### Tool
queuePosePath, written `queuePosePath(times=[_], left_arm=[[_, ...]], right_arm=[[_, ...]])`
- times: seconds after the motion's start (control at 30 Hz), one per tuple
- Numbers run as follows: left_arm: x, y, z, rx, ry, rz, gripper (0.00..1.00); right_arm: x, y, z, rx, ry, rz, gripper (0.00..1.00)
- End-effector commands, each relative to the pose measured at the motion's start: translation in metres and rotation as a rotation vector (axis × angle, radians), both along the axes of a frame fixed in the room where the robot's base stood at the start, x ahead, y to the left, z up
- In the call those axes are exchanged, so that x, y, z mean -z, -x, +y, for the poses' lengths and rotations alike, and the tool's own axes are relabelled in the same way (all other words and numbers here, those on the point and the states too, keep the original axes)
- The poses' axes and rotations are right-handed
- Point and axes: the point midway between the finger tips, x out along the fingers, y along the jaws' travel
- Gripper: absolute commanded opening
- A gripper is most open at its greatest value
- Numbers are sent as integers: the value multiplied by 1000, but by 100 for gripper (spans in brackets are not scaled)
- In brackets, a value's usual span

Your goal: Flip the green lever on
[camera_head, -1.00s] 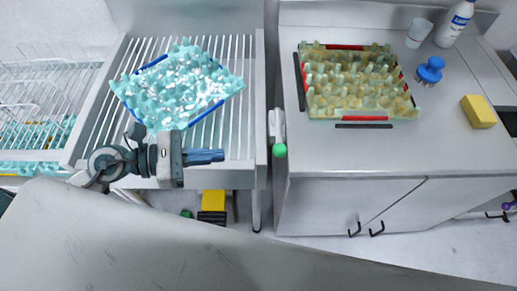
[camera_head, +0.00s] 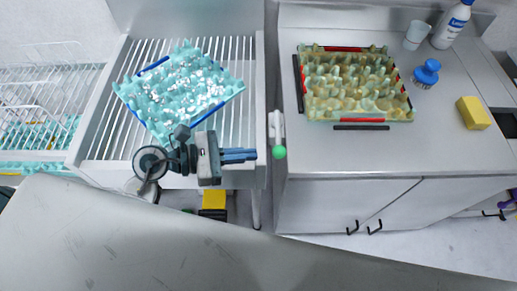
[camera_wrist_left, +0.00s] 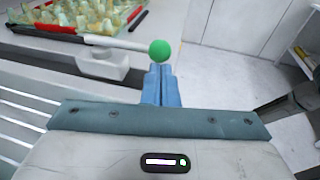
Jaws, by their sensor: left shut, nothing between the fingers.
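The green lever is a white handle (camera_head: 276,126) with a green ball (camera_head: 279,152) at its end, on the side of the counter by the gap. In the head view the ball is at the handle's lower end. My left gripper (camera_head: 254,155) is shut and empty, with its blue fingers pointing right, just left of the ball. In the left wrist view the green ball (camera_wrist_left: 160,50) is just beyond the shut fingertips (camera_wrist_left: 160,68); I cannot tell whether they touch. The lever's white mount (camera_wrist_left: 97,64) shows there too. My right gripper is not in view.
A teal egg tray (camera_head: 180,88) lies on the slatted rack (camera_head: 100,130) at left. A yellowish egg tray (camera_head: 350,118) sits on the counter (camera_head: 440,150) between red and black strips. A blue brush (camera_head: 427,73), a cup (camera_head: 418,34), a bottle (camera_head: 452,25) and a yellow sponge (camera_head: 473,113) stand at right.

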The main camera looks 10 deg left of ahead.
Motion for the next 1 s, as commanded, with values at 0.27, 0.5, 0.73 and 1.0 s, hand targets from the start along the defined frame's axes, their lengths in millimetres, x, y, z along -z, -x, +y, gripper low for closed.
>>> queuePosePath(times=[0.27,0.5,0.73,1.0], left_arm=[[2,-9,-21,-2,3,2,0],[6,-13,-29,1,1,1,0],[6,-13,-30,1,-1,1,0],[7,-14,-30,1,0,0,0]], right_arm=[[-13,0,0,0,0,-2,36],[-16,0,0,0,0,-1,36],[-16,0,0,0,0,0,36],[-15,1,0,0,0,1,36]])
